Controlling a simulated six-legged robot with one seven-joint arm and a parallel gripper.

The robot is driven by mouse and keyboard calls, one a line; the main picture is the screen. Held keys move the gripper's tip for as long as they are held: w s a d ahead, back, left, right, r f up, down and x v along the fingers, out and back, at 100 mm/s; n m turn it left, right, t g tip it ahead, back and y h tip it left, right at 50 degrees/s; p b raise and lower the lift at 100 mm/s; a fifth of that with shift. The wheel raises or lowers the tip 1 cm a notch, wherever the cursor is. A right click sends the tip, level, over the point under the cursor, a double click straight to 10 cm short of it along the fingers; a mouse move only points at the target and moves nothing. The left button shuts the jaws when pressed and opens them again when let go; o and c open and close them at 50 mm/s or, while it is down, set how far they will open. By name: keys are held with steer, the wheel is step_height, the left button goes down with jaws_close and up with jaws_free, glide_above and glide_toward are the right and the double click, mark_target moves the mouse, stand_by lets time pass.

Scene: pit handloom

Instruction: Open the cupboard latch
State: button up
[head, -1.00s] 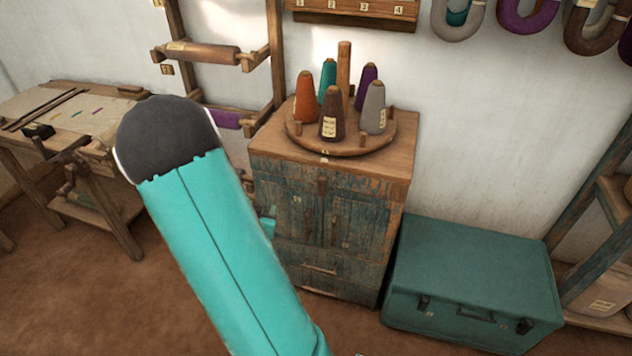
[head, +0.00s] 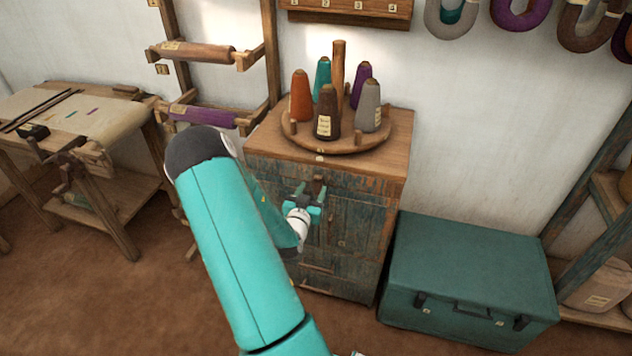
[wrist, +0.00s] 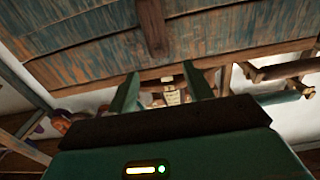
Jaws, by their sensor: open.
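The cupboard (head: 360,225) is a wooden cabinet with worn blue-grey doors and a plain wood top. A small brown wooden piece, which looks like the latch (head: 318,184), shows high on the front where the doors meet. In the wrist view a dark wooden bar (wrist: 152,28) runs down the weathered boards, just beyond my fingers. My gripper (head: 308,196) is in front of the upper doors, close to the latch. Its two teal fingers are apart and nothing shows held between them (wrist: 162,88). I cannot tell whether a finger touches the latch.
A round rack (head: 340,140) with several yarn cones stands on the cupboard. A teal trunk (head: 470,270) stands close to its right. A wooden rack (head: 205,85) is behind on the left, with a work table (head: 85,125) farther left. Brown floor in front is open.

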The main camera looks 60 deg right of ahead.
mark_target(317, 178)
steer(key=d, duration=0.3)
steer(key=w+d, duration=0.1)
steer(key=d, duration=0.1)
steer(key=shift+c, duration=0.4)
steer(key=c, duration=0.9)
